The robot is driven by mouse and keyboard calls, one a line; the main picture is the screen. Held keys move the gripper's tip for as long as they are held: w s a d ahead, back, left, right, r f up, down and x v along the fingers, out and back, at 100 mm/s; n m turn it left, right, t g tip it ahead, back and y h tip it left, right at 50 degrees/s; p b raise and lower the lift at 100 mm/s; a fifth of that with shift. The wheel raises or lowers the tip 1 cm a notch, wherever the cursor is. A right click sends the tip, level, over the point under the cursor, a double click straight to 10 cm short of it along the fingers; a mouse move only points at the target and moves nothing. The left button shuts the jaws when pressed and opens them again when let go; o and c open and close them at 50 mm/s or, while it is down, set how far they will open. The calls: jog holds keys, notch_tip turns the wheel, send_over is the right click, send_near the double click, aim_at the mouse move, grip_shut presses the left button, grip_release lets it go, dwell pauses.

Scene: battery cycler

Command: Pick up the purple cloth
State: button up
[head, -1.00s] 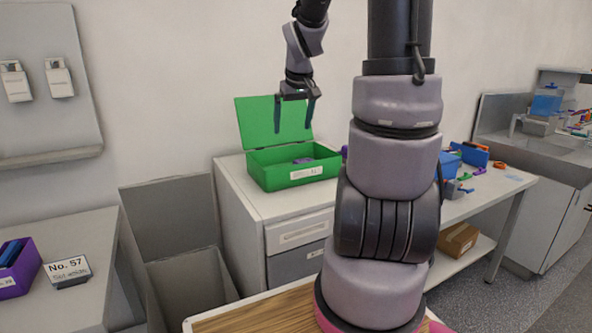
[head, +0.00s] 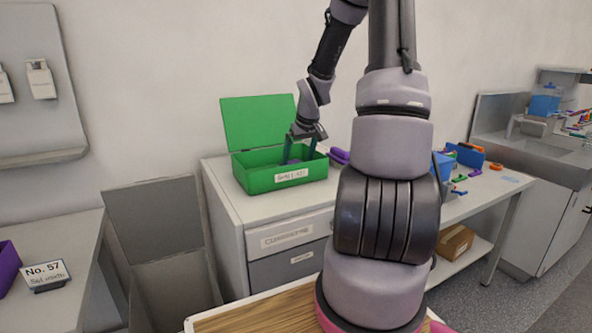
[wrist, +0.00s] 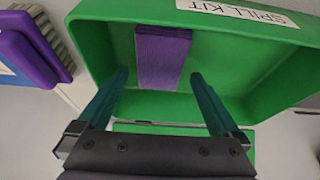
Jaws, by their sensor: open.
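The purple cloth (wrist: 162,55) lies folded inside the green spill kit box (wrist: 235,75), against its floor and wall in the wrist view. The fingers look apart from the cloth. In the head view my gripper (head: 302,158) is over the box opening, its fingertips partly hidden by the front wall.
A purple brush (wrist: 32,50) lies beside the box. The raised green lid (head: 258,122) stands behind my gripper. Blue containers and small coloured items are on the bench to the right. An open grey bin (head: 160,240) stands left of the cabinet (head: 225,215).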

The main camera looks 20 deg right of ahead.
aim_at(297, 162)
jog(key=x, duration=0.3)
jog(key=shift+f, duration=0.1)
jog(key=c, duration=1.1)
notch_tip(297, 162, up, 10)
jog(key=shift+r, duration=0.1)
